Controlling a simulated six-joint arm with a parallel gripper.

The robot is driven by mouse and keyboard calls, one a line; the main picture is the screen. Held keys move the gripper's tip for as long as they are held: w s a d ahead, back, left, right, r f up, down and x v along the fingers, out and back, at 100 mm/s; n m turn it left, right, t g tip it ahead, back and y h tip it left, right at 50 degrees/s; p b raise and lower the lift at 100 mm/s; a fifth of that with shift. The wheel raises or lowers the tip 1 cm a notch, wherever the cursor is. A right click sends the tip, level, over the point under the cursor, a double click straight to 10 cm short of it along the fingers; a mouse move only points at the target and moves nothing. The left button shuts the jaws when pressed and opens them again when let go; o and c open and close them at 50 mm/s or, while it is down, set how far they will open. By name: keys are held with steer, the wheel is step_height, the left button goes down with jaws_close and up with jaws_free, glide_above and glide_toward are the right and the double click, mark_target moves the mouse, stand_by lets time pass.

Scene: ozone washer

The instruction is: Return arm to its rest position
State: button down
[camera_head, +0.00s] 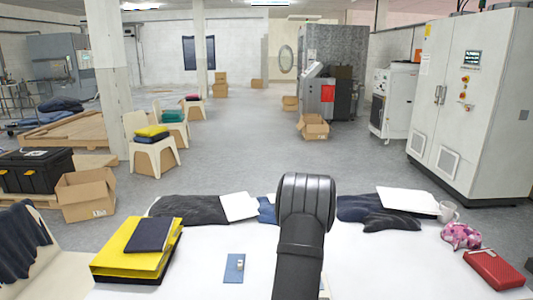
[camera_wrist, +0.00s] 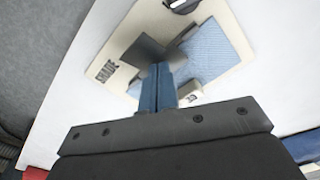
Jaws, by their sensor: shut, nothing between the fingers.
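My arm (camera_head: 300,235) rises in the middle of the head view, dark and ribbed, in front of the white table (camera_head: 215,285). The gripper end is hidden in the head view. In the wrist view my gripper (camera_wrist: 160,70) shows two blue fingers side by side, closed together with nothing held between them. Beyond the fingers lies a cream board (camera_wrist: 128,30) with dark lettering and blue areas. A small pale object (camera_wrist: 192,97) shows just right of the fingers; I cannot tell how far it is from them.
On the table are yellow folders (camera_head: 125,262), a blue card (camera_head: 234,274), dark cloths (camera_head: 188,210), a white mug (camera_head: 448,212), a pink patterned cloth (camera_head: 460,237) and a red case (camera_head: 494,269). Chairs with folded cloths stand behind left. A tall white cabinet (camera_head: 500,130) stands right.

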steer(key=shift+r, duration=0.1)
step_height(320, 180, up, 8)
steer(key=shift+r, duration=0.2)
stand_by(1.0)
steer(key=c, duration=1.2)
jaws_free()
steer(key=o, duration=0.3)
steer(key=shift+r, duration=0.1)
steer(key=o, duration=0.4)
steer(key=shift+a+r+m, duration=0.25)
steer(key=shift+m, duration=0.15)
steer(key=o, duration=0.5)
steer(key=s+a+r+m, duration=0.3)
steer(key=a+r+m, duration=0.2)
steer(key=r+m, duration=0.3)
steer(key=m, duration=0.2)
steer(key=shift+s+a+m, duration=0.15)
steer(key=shift+a+m, duration=0.25)
step_height(320, 180, down, 10)
steer(key=shift+r, duration=0.15)
